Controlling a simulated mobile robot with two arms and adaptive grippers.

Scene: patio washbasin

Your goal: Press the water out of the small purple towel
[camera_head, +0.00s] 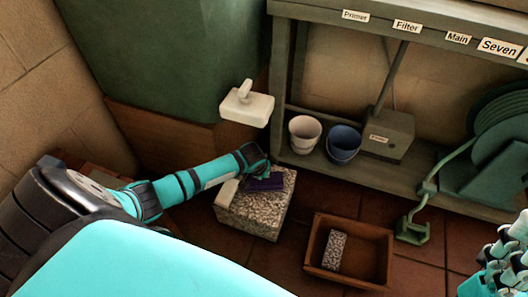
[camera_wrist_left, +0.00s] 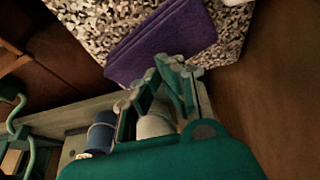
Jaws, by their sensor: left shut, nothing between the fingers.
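The small purple towel (camera_head: 264,184) lies folded flat on top of a speckled stone block (camera_head: 248,222). It also shows in the left wrist view (camera_wrist_left: 160,42), with its near edge close to my fingers. My left gripper (camera_head: 258,163) is at the towel's far edge in the head view. In the left wrist view its fingers (camera_wrist_left: 158,82) are shut with nothing between them; I cannot tell whether they touch the towel. Part of my right gripper (camera_head: 502,268) shows at the bottom right edge of the head view, too cut off to tell its state.
A white tap (camera_head: 246,104) juts out above the block. A pale bucket (camera_head: 304,134) and a blue bucket (camera_head: 343,144) stand on a low shelf. A brown tray (camera_head: 375,256) with a speckled brick (camera_head: 334,251) lies on the floor. A green hose reel (camera_head: 497,140) is at right.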

